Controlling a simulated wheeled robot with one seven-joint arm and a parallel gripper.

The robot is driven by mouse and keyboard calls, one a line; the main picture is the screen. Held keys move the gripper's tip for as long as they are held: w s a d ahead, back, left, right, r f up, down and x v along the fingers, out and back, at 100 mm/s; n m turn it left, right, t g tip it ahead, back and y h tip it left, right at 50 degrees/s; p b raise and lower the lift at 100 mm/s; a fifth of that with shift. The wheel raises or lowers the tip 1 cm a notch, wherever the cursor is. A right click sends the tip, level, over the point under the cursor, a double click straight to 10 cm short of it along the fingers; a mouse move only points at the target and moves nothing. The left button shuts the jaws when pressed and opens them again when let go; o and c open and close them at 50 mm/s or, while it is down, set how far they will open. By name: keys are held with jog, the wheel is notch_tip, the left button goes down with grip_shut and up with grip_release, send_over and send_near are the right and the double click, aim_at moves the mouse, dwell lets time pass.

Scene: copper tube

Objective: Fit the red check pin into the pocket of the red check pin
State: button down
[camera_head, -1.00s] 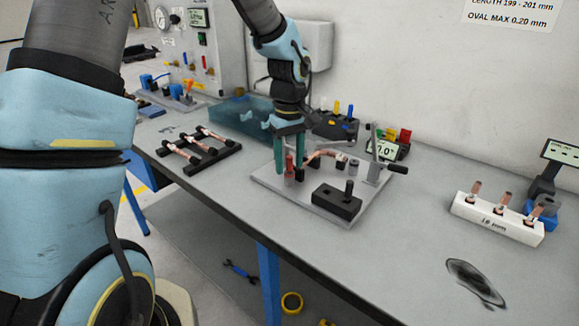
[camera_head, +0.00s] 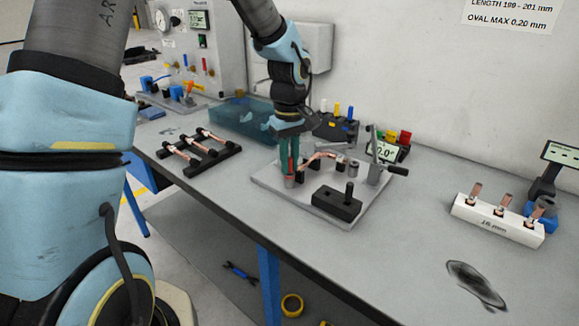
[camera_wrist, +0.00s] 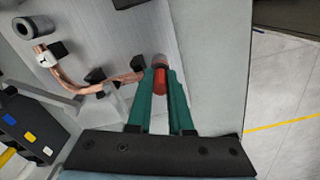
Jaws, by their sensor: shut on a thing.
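The red check pin (camera_wrist: 162,81) is between the green fingertips of my gripper (camera_wrist: 160,88) in the wrist view. My gripper (camera_head: 290,158) points down over the left front part of the light grey fixture plate (camera_head: 325,212), with its fingers shut on the pin. A short grey round piece (camera_wrist: 159,60) shows right at the pin's end; I cannot tell for certain whether it is part of the pin or a separate holder. I cannot make out the pocket clearly.
A bent copper tube (camera_wrist: 72,87) lies beside the gripper in dark clamps. A black block with a knob (camera_head: 337,202) stands in front on the plate. A lever (camera_head: 374,150) rises at the right. A black rack (camera_head: 213,158) with copper tubes is at left.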

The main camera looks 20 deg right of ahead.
jog(key=r+b, duration=0.1)
jog(key=r, duration=0.3)
jog(key=r+b, duration=0.1)
jog(key=r, duration=0.4)
jog(key=shift+s+d+r+b, duration=0.2)
jog(key=shift+r+b, duration=0.05)
jog(key=shift+b, duration=0.1)
jog(key=s+d+m+b, duration=0.1)
jog(key=s+d+b, duration=0.3)
jog(key=s, duration=0.5)
jog(key=f+p, duration=0.1)
jog(key=f, duration=0.2)
jog(key=f+p, duration=0.1)
jog(key=f, duration=0.2)
jog(key=d+f+p, duration=0.1)
jog(key=f, duration=0.2)
jog(key=shift+f, duration=0.1)
jog(key=shift+f, duration=0.1)
jog(key=shift+f, duration=0.1)
jog(key=c, duration=0.8)
grip_release()
jog(key=shift+c, duration=0.2)
